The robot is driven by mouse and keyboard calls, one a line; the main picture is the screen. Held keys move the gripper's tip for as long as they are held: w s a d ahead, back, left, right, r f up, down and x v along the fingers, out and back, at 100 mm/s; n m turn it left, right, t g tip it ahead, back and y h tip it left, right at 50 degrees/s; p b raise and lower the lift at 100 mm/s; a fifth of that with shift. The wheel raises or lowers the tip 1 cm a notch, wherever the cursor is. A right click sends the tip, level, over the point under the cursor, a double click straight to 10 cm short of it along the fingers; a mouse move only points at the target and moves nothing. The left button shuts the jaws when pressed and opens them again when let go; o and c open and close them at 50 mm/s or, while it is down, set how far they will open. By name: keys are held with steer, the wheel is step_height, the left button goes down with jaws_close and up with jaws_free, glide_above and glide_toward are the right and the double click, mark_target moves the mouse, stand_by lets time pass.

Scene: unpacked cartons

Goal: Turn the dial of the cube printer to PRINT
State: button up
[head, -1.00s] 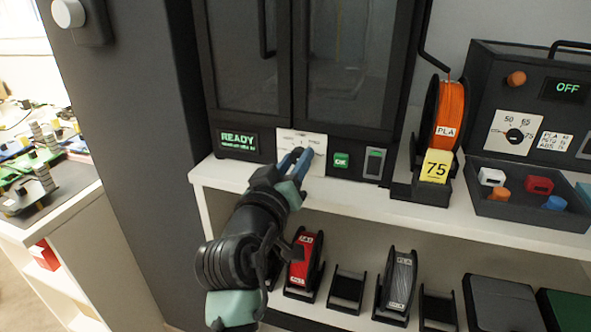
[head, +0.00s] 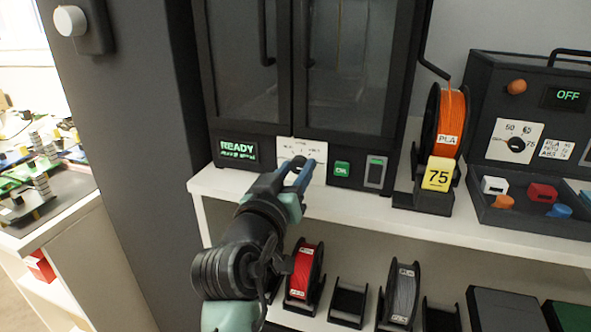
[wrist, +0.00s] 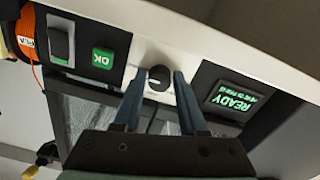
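The cube printer (head: 255,128) is a dark cabinet with glass doors, standing on a white shelf. Its front has a green-lit READY display (head: 237,149), a white dial plate (head: 318,176) and a green OK button (head: 342,168). My gripper (head: 303,161) is at the plate and hides the dial in the head view. In the wrist view the dark round dial (wrist: 159,79), with a pale pointer mark, lies between the tips of my two blue fingers (wrist: 160,76). The fingers are apart, with gaps showing beside the dial. The plate's lettering is too small to read.
A switch (head: 375,171) sits right of the OK button. An orange PLA spool (head: 449,118) with a yellow 75 card (head: 438,174) stands right of the printer. Further right is a dark box reading OFF (head: 567,96).

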steer(key=o, duration=0.3)
steer(key=p+v, duration=0.1)
steer(key=v, duration=1.2)
steer(key=shift+p, duration=0.3)
steer(key=shift+r, duration=0.1)
